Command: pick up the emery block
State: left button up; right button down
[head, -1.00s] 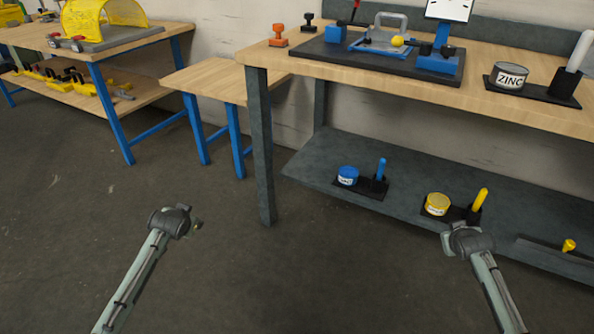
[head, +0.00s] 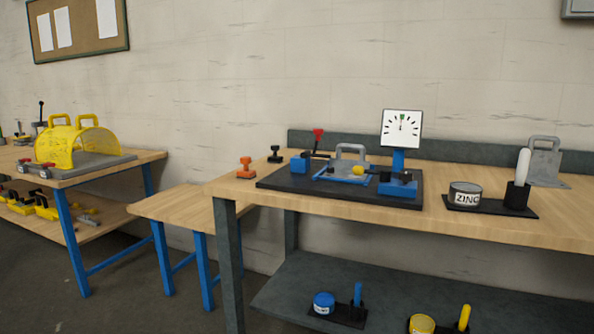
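I cannot clearly identify an emery block. Neither of my grippers is in view.
The workbench holds a black board (head: 275,180) with a dial gauge (head: 402,130), a ZINC tin (head: 466,195) and a grey handled plate (head: 544,162). Blue (head: 323,303) and yellow (head: 422,324) tins stand on its lower shelf. A yellow cage (head: 75,145) is on the left table.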

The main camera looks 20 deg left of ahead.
aim_at(245, 173)
jog(key=i+j+z, duration=0.2)
jog(key=j, duration=0.15)
jog(key=j+z, duration=0.2)
jog(key=i+j+z, duration=0.25)
jog(key=j, duration=0.25)
jog(key=i+j+z, duration=0.15)
jog(key=j, duration=1)
jog(key=k+l, duration=0.05)
